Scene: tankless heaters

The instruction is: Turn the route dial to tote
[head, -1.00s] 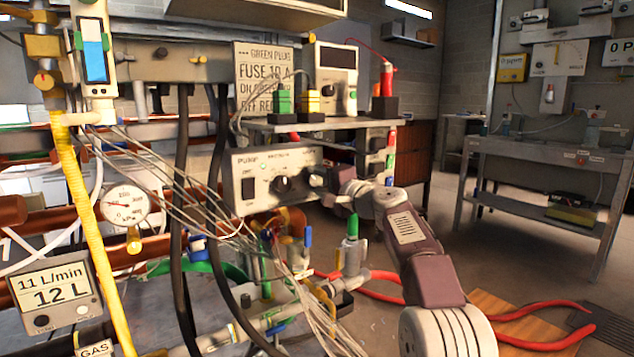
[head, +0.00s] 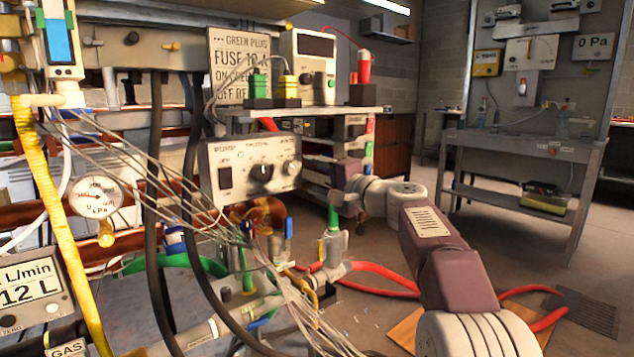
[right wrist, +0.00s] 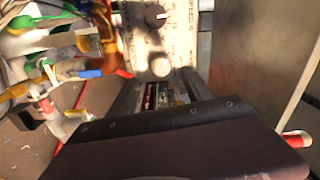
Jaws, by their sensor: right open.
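A white control box (head: 250,165) marked "PUMP" stands under the shelf. Its front carries a black rocker switch (head: 225,178), a black knob (head: 262,172) and a small pale round knob (head: 289,168) at the right end. The lettering over the pale knob is too small to read, so I cannot tell surely that it is the route dial. In the right wrist view the black knob (right wrist: 156,17) and the pale knob (right wrist: 160,67) both show. My right gripper (head: 338,198) is open and empty, to the right of the box and apart from it. My left gripper is out of view.
Thin grey wires (head: 200,200) and black hoses hang left of the box. A green-topped valve (head: 333,235) stands below my right gripper. A red hose (head: 385,280) lies on the floor. The shelf (head: 330,111) above holds a meter and colored plugs.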

